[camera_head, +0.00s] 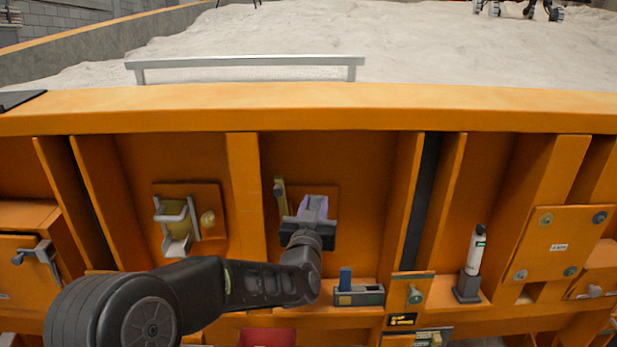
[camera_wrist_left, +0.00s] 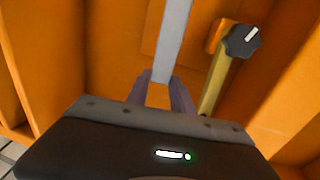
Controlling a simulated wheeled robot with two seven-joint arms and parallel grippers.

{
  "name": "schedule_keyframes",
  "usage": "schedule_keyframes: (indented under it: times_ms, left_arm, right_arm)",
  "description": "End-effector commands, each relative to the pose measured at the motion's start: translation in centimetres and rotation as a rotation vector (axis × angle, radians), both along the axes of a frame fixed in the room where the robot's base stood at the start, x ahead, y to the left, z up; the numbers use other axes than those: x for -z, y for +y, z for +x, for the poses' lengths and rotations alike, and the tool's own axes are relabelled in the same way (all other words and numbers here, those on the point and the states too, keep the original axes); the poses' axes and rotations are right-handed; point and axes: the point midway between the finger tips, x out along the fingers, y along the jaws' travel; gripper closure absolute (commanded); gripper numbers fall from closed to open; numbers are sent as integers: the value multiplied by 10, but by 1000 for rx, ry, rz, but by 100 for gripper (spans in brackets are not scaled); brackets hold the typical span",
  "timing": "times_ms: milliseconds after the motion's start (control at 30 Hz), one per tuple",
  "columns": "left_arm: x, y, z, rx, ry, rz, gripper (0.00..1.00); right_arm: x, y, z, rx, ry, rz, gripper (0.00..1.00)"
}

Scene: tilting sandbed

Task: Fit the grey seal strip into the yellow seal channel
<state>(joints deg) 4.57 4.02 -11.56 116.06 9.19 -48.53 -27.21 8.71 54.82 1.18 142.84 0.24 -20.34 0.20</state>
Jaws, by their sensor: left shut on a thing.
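My left gripper (camera_head: 313,206) is in front of an orange panel in the middle bay of the orange wall. In the left wrist view its purple fingers (camera_wrist_left: 160,92) are shut on the grey seal strip (camera_wrist_left: 174,38), which extends up and away from them. The yellow seal channel (camera_head: 281,197) stands just left of the gripper in the head view. In the left wrist view the channel (camera_wrist_left: 216,84) is right of the strip, with a gap between them in the picture. I cannot make out the strip in the head view. My right gripper is not in view.
A dark knob (camera_wrist_left: 243,41) with a white mark is by the channel's upper end. A yellow part in a grey bracket (camera_head: 174,222) is in the left bay. A white bottle (camera_head: 476,250) and a grey box with a blue piece (camera_head: 358,295) are at right. Upright ribs flank the bay.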

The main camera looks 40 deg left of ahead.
Motion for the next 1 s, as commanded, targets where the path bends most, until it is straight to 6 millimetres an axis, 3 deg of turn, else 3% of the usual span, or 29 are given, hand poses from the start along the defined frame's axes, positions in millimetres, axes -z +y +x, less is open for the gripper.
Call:
schedule_keyframes:
  times_ms: [33,167,667,1000]
  left_arm:
    - [-10,7,-2,-21,-5,3,100]
    - [-14,15,-4,-47,-7,6,100]
    - [-14,13,-4,-79,-10,1,100]
    - [17,16,-2,-92,-11,0,100]
  right_arm:
    - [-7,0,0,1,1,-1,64]
    - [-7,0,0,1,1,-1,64]
    - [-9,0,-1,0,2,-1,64]
    - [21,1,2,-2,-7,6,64]
